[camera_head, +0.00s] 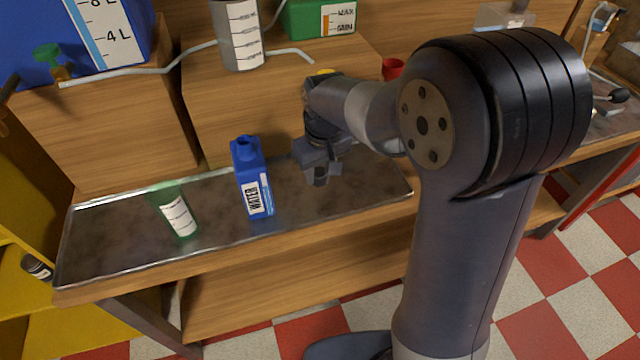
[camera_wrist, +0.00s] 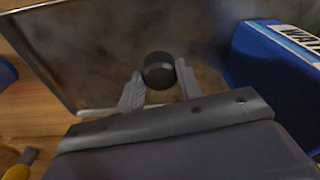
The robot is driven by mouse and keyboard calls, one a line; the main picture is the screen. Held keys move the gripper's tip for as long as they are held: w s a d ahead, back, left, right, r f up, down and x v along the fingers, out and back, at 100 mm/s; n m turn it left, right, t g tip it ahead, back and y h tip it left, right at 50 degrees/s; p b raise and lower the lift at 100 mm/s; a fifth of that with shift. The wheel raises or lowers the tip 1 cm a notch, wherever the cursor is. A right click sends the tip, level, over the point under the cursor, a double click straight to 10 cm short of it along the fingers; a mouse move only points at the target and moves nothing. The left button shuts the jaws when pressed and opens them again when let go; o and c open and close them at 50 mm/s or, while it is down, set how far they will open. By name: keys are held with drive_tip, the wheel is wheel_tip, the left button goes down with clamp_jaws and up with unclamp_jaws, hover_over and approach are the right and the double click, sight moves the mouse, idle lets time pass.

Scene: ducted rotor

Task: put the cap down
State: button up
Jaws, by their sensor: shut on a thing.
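A small black cap (camera_wrist: 159,70) is held between the two fingertips of my gripper (camera_wrist: 158,88) in the wrist view. In the head view my gripper (camera_head: 318,176) is over the right half of the metal tray, to the right of the blue water bottle; the cap cannot be made out clearly there. The blue bottle (camera_head: 252,180) stands upright on the tray with its top uncovered. It also shows at the right of the wrist view (camera_wrist: 275,60). Whether the cap touches the tray is unclear.
The metal tray (camera_head: 110,245) lies on a wooden bench. A green clear bottle (camera_head: 177,212) with a white label stands at its left. A grey measuring container (camera_head: 238,35) and a blue tank (camera_head: 80,35) stand on wooden boxes behind. The tray right of my gripper is clear.

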sight(320, 195)
drive_tip(key=shift+f, duration=2.35)
drive_tip(key=shift+f+b, duration=0.2)
drive_tip(key=shift+b, duration=0.15)
drive_tip(key=o, duration=1)
drive_tip(key=shift+c, duration=0.2)
drive_tip(key=shift+r, duration=0.1)
drive_tip(key=r, duration=0.4)
drive_tip(key=s+r+p, duration=0.1)
drive_tip(key=r, duration=0.7)
drive_tip(key=shift+s+d+r, duration=0.1)
drive_tip(key=shift+s+d, duration=0.1)
drive_tip(key=shift+d, duration=0.1)
